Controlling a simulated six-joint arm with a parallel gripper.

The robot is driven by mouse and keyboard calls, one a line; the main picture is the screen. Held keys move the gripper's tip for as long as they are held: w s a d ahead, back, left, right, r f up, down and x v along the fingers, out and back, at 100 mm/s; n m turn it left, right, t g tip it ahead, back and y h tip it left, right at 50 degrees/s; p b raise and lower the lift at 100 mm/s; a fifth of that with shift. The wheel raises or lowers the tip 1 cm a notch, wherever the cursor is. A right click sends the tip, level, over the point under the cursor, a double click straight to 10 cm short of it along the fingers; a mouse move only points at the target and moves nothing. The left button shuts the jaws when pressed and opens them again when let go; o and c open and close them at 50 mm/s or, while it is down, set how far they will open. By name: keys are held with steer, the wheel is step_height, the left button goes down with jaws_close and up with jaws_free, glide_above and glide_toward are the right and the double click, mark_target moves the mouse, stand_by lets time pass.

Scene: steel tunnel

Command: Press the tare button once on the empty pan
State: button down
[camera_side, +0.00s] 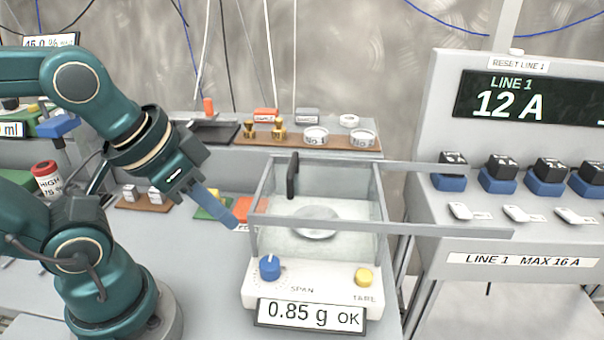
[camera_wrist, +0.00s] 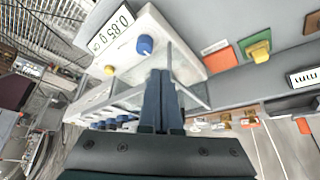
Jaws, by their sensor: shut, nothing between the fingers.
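The balance (camera_side: 252,290) is a white box with a glass draught shield around a round metal pan (camera_side: 315,222). The pan looks empty. The yellow TARE button (camera_side: 365,277) is on the front right, and a blue SPAN knob (camera_side: 269,268) is on the front left. The display (camera_side: 310,315) reads 0.85 g OK. My gripper (camera_side: 233,222) is shut and empty, its blue fingers pointing down just left of the glass shield. In the wrist view, the shut fingers (camera_wrist: 161,75) lie near the shield, with the TARE button (camera_wrist: 109,70) and knob (camera_wrist: 145,45) beyond them.
Glass shield panels with a black handle (camera_side: 292,176) rise beside my gripper, and rails extend right from the shield. A panel (camera_side: 530,100) reading LINE 1 12 A stands at right, with blue-and-black switches below. A wooden board (camera_side: 300,140) with weights lies behind. Space above the button looks clear.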

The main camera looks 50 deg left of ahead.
stand_by(0.4)
steer(key=w+r+m+t, duration=0.1)
steer(key=w+m, duration=0.2)
steer(key=m, duration=0.2)
steer(key=w+r+m+y, duration=0.1)
steer(key=w+r+m, duration=0.1)
steer(key=m, duration=0.2)
steer(key=w+a+r+m+t, duration=0.1)
steer(key=w+m, duration=0.2)
steer(key=m, duration=0.2)
steer(key=shift+w+r+m+t+y, duration=0.2)
steer(key=shift+w+m+t+y, duration=0.1)
steer(key=shift+w+y, duration=0.1)
steer(key=w+d+m, duration=0.1)
steer(key=d+m, duration=0.1)
steer(key=m, duration=0.1)
steer(key=w+d+m+t, duration=0.1)
steer(key=w+d+m, duration=0.1)
steer(key=w+d+m+h, duration=0.1)
steer(key=w+d+m, duration=0.1)
steer(key=m, duration=0.1)
steer(key=shift+d+r+m, duration=0.1)
steer(key=shift+m, duration=0.2)
steer(key=d+f+m+h, duration=0.1)
steer(key=d+f+m, duration=0.2)
steer(key=d, duration=0.4)
steer(key=shift+d+m, duration=0.35)
steer(key=shift+m, duration=0.45)
steer(key=shift+f, duration=0.15)
